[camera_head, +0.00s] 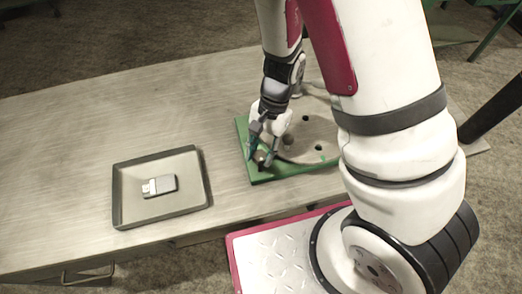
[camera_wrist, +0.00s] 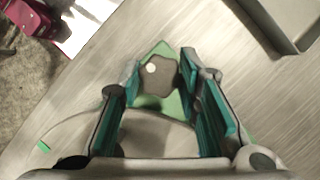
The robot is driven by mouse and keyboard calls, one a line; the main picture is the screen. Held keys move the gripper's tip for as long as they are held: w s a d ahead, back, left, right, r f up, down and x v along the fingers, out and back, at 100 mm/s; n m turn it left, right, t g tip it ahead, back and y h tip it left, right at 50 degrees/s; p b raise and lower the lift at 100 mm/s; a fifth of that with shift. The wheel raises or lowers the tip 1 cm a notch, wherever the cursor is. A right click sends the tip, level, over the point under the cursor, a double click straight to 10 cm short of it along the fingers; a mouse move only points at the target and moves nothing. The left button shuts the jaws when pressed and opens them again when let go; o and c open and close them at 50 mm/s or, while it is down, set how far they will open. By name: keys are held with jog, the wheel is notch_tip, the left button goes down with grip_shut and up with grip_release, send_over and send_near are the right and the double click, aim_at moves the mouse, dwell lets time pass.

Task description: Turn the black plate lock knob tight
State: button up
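The plate lock knob (camera_wrist: 157,76) is dark, lobed and marked with a white dot. It sits on a corner of the green base (camera_wrist: 172,104), which also shows in the head view (camera_head: 259,175). My gripper (camera_wrist: 160,76) points down over that corner, with its teal-padded fingers apart on either side of the knob. The left finger looks very close to the knob; whether it touches I cannot tell. A gap shows on the right side. In the head view my gripper (camera_head: 262,153) partly hides the knob. A round grey plate (camera_head: 318,133) with dark holes lies on the base.
A shallow grey tray (camera_head: 118,200) holding a small grey device with a light plug (camera_head: 160,186) stands to the left on the table (camera_head: 60,150). The table between tray and base is clear. My arm covers the right part of the base.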

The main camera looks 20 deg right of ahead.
jog(key=shift+m, duration=0.4)
jog(key=m+p, duration=0.1)
jog(key=m+t+y, duration=0.1)
jog(key=m, duration=0.1)
jog(key=shift+s+d+r+m+p, duration=0.1)
jog(key=shift+s+r+m+p, duration=0.1)
jog(key=shift+m+p, duration=0.15)
jog(key=m+t+p, duration=0.1)
jog(key=m, duration=0.1)
jog(key=m+t+p, duration=0.1)
jog(key=m+p, duration=0.1)
jog(key=shift+s+m, duration=0.2)
jog(key=shift+m, duration=0.05)
jog(key=m+t+p, duration=0.1)
jog(key=m, duration=0.3)
jog(key=shift+f+t, duration=0.15)
jog(key=shift+t, duration=0.25)
jog(key=shift+m+t+h, duration=0.25)
jog(key=shift+m+t, duration=0.15)
jog(key=shift+m, duration=0.85)
jog(key=shift+m+t+h, duration=0.25)
jog(key=shift+m+t, duration=0.15)
jog(key=shift+m, duration=0.85)
jog(key=o, duration=1.1)
jog(key=shift+o, duration=0.2)
jog(key=shift+w, duration=0.1)
